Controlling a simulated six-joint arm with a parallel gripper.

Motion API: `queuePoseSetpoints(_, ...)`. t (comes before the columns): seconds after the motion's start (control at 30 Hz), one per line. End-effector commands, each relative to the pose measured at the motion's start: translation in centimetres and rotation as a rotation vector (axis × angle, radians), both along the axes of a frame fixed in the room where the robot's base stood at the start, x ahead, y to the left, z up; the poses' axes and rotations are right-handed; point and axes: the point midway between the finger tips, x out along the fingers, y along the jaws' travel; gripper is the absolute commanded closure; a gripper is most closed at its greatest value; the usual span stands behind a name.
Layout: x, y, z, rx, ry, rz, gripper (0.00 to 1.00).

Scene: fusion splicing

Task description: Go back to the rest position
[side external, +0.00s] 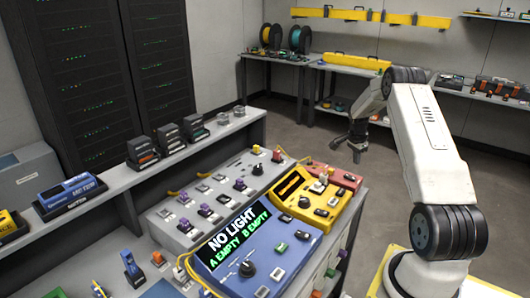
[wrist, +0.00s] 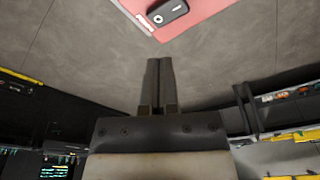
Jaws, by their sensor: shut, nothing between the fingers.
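My gripper (side external: 349,149) hangs fingers-down in the side external view, in the air to the right of the red device at the back of the workbench. In the wrist view my gripper (wrist: 159,62) shows its two dark fingers pressed together with nothing between them. The fingers are clear of any surface.
A blue device (side external: 262,262) reads "NO LIGHT, A EMPTY, B EMPTY". A yellow device (side external: 312,208) and a red device (side external: 343,178) sit behind it, with a grey panel of connectors (side external: 192,222) to the left. Dark racks (side external: 95,80) stand behind. The floor under my gripper looks clear.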

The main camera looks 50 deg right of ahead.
Motion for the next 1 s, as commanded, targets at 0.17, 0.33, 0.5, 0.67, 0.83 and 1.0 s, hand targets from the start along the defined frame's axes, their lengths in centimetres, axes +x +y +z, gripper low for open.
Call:
queuePoseSetpoints(0.17,0.0,0.0,0.5,0.001,0.0,0.0,1.0)
queuePoseSetpoints(0.33,0.0,0.0,0.6,0.0,0.001,0.0,1.0)
queuePoseSetpoints(0.5,0.1,0.1,0.6,0.0,0.001,0.005,1.0)
queuePoseSetpoints(0.67,1.3,1.5,1.2,0.0,-0.003,0.063,1.0)
queuePoseSetpoints(0.83,4.1,5.4,2.5,0.003,-0.01,0.226,1.0)
queuePoseSetpoints(1.0,7.4,11.8,4.3,0.006,-0.02,0.476,1.0)
